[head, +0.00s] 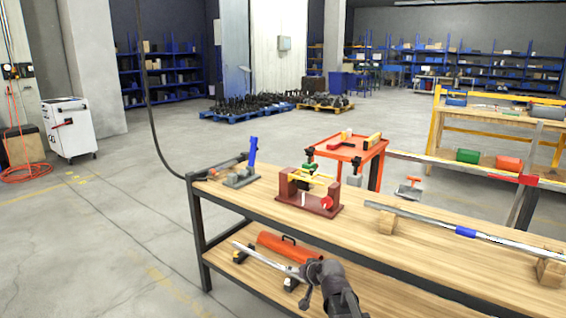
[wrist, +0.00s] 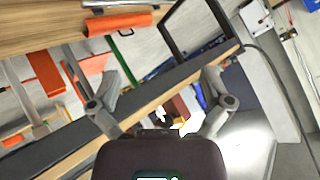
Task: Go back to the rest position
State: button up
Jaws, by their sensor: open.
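My gripper (head: 312,270) hangs in front of the workbench's near edge in the head view, at about the height of the lower shelf. In the wrist view my gripper (wrist: 160,82) has its two fingers spread wide with nothing between them. A dark red screw-jack stand (head: 308,200) with a yellow bar, a green part and a red knob stands on the wooden workbench (head: 400,238), beyond my gripper and apart from it. The wrist view is strongly tilted and shows the bench edge running diagonally behind the fingers.
A blue-handled grey tool (head: 243,172) stands at the bench's left end. A long metal bar (head: 440,224) rests on wooden blocks at the right. An orange case (head: 284,246) lies on the lower shelf. A red cart (head: 345,149) stands behind.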

jog(key=s+d+f+g+h, duration=0.2)
jog(key=s+d+g, duration=0.15)
jog(key=s, duration=0.25)
jog(key=s+d+f+n+g+h, duration=0.1)
jog(key=s+d+f+g, duration=0.2)
jog(key=s, duration=0.4)
jog(key=s+d+f+g+h, duration=0.2)
jog(key=s+d, duration=0.3)
jog(key=s, duration=0.1)
notch_tip(320, 180, up, 28)
jog(key=p, duration=2.8)
jog(key=shift+s+d, duration=0.25)
jog(key=shift+s, duration=0.15)
